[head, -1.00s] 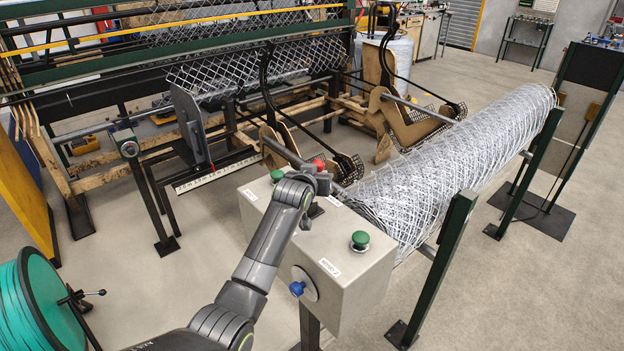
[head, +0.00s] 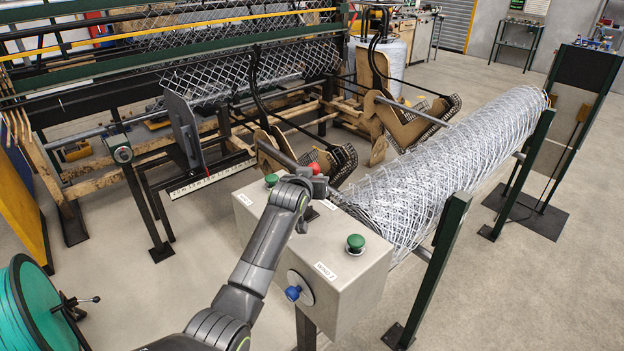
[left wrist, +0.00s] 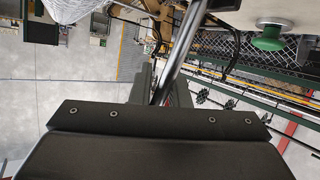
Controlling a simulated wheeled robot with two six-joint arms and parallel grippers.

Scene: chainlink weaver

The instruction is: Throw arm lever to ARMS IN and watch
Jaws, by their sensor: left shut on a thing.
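The pale control box (head: 330,262) stands in front of the wire roll, with green buttons (head: 355,243) and a blue knob (head: 293,292) on it. My left gripper (head: 308,184) is over the box's far top edge. In the left wrist view its fingers (left wrist: 157,82) are shut on a metal lever shaft (left wrist: 184,45). A red knob (head: 319,188) shows right beside the gripper; most of the lever is hidden behind my arm. The machine's arms (head: 412,128) have brown plates and mesh-covered feet (head: 336,163). My right gripper is not in view.
A long roll of chainlink (head: 450,165) lies on dark green posts (head: 440,255) at right. The weaving machine with hanging mesh (head: 215,78) stands behind. A teal reel (head: 30,310) is at lower left. Floor between reel and box is clear.

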